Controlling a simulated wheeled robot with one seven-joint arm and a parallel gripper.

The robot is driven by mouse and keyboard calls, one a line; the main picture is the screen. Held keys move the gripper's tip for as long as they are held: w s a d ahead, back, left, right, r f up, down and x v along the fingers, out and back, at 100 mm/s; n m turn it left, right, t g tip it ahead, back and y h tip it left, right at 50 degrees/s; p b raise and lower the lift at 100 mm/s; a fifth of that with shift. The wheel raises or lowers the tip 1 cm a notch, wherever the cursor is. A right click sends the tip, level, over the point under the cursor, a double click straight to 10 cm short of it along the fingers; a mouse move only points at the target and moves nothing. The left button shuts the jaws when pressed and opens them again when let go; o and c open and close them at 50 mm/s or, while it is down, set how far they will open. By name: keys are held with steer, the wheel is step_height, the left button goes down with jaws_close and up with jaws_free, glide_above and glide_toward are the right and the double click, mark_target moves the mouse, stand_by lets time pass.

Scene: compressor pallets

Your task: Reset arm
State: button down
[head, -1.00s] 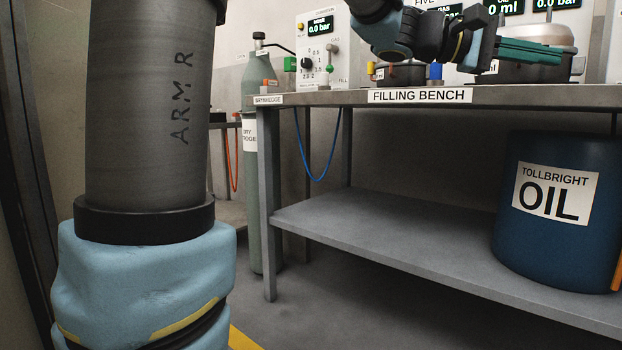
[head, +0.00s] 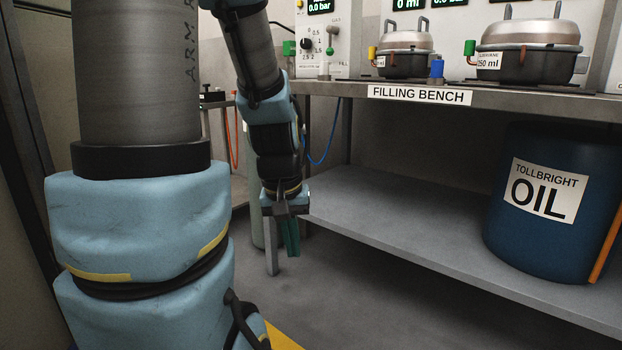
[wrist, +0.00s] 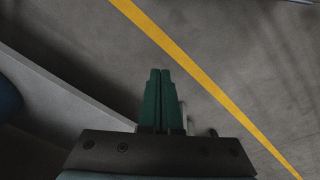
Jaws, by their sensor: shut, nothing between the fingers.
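My gripper (head: 290,237) hangs pointing down at the left front end of the filling bench (head: 520,96), in front of its left leg in the head view. Its two green fingers are together with nothing between them. In the wrist view my gripper (wrist: 160,75) is shut above bare grey floor. My arm folds down from the upper left, its forearm close to vertical.
Two lidded pots, one left (head: 405,62) and one right (head: 528,62), stand on the bench. A blue oil drum (head: 530,240) stands on the lower shelf (head: 400,215). A yellow floor line (wrist: 190,65) crosses open floor below my gripper.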

steer(key=a+r+p, duration=0.1)
steer(key=r+p, duration=1.7)
steer(key=p, duration=0.1)
steer(key=s+a+r+p, duration=0.1)
steer(key=a+r+p, duration=0.1)
steer(key=r+p, duration=1.7)
steer(key=shift+s+r+m+y, duration=0.15)
steer(key=shift+s+m+y, duration=0.15)
steer(key=shift+m+y, duration=0.1)
